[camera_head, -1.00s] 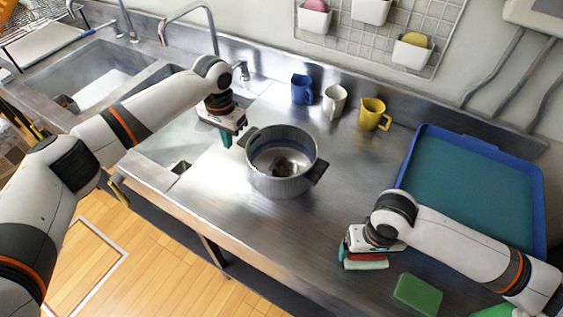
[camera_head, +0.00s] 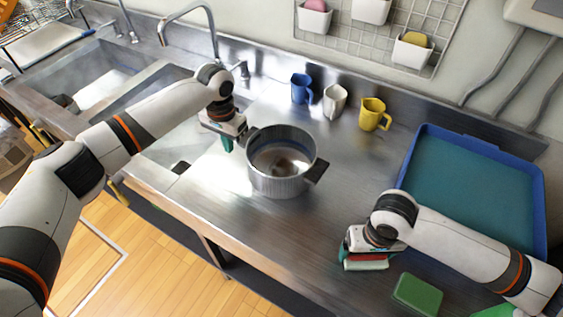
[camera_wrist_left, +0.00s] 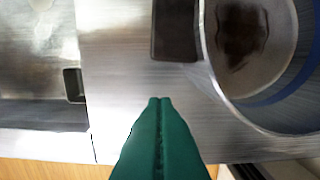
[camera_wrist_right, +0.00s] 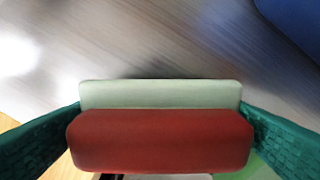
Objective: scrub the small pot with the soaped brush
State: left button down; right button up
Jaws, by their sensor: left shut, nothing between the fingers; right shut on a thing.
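The small pot (camera_head: 280,184) is grey metal with two dark side handles and stands upright on the steel counter. A dark brown stain shows on its inside floor, also in the left wrist view (camera_wrist_left: 242,35). My left gripper (camera_head: 227,146) is shut and empty, with its green fingertips (camera_wrist_left: 160,100) just left of the pot, near the dark left handle (camera_wrist_left: 175,30). My right gripper (camera_head: 366,260) is shut on the brush, a red block (camera_wrist_right: 160,142) with a pale green layer (camera_wrist_right: 160,94). It is over the counter, right of and in front of the pot.
A green block (camera_head: 418,294) lies right of the right gripper. A blue tray (camera_head: 541,200) fills the back right. Blue (camera_head: 300,89), white (camera_head: 334,100) and yellow (camera_head: 371,114) mugs stand behind the pot. Sinks (camera_head: 90,75) are at left. Counter between pot and brush is clear.

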pick_arm(q)
jog(key=shift+f+b, duration=0.4)
jog(key=shift+f, duration=1.55)
pick_arm(e)
jog(key=shift+f, duration=0.35)
jog(key=w+d+r+m, duration=0.2)
jog(key=w+r+m, duration=0.35)
jog(key=r, duration=0.25)
jog(key=w+d+r+m, duration=0.2)
jog(key=w+r+m, duration=0.2)
jog(key=r+m, duration=0.35)
jog(key=w+a+f, duration=0.1)
jog(key=w+a, duration=0.3)
jog(key=w, duration=0.5)
jog(key=n, duration=0.4)
send_over(274, 171)
notch_tip(274, 171, down, 8)
jog(key=r, duration=0.1)
jog(key=shift+f, duration=2.9)
jog(key=shift+f, duration=1)
